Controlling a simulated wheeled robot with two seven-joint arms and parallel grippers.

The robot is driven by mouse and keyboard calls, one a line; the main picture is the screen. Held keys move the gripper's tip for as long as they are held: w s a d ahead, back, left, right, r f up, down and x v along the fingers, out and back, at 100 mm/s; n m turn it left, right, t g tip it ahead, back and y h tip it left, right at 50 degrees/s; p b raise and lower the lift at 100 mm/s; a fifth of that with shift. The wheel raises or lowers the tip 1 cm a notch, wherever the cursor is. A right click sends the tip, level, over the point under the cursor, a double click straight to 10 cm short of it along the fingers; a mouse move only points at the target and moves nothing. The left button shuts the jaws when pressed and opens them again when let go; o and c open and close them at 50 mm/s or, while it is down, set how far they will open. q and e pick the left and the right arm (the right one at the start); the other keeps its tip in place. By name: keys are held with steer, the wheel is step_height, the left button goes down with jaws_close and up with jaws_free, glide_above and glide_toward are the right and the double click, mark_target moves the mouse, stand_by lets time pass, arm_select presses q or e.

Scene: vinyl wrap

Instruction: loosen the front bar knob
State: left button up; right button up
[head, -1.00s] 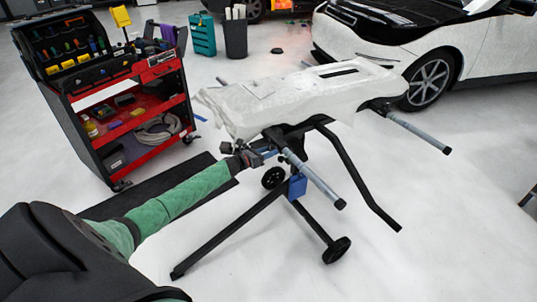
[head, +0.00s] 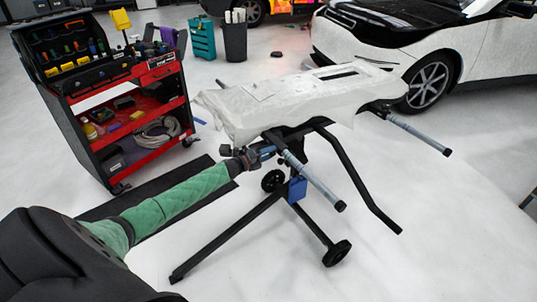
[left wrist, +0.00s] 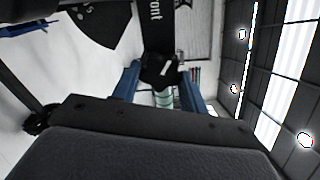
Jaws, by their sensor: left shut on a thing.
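The front bar knob (left wrist: 160,72) is a dark knob with a white mark, seen in the left wrist view between my two blue fingers. Behind it is a black part (left wrist: 155,22) lettered "Front". My left gripper (head: 266,152) is shut on the knob, under the near left edge of the stand; it also shows in the left wrist view (left wrist: 157,82). In the head view the knob is hidden by the gripper and frame. The front grey bar (head: 318,184) sticks out toward the lower right of the gripper. My right gripper is not in view.
A white-covered panel (head: 300,98) lies on the black wheeled stand (head: 232,234). A second grey bar (head: 420,135) sticks out at right. A red tool cart (head: 125,115) stands at left and a white car (head: 430,45) behind. The floor at lower right is clear.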

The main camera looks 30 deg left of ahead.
arm_select(q)
steer(key=n+p, duration=0.1)
steer(key=n, duration=0.6)
steer(key=n+p, duration=0.1)
steer(key=n, duration=0.5)
steer(key=n+p, duration=0.1)
steer(key=n, duration=0.6)
steer(key=shift+a+r+n, duration=0.2)
steer(key=shift+a+n, duration=0.05)
steer(key=shift+n, duration=0.05)
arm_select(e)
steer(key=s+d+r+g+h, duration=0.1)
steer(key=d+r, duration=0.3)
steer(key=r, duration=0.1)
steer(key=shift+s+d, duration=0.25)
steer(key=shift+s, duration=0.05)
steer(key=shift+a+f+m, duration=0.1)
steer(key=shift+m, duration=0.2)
arm_select(q)
steer(key=o, duration=1)
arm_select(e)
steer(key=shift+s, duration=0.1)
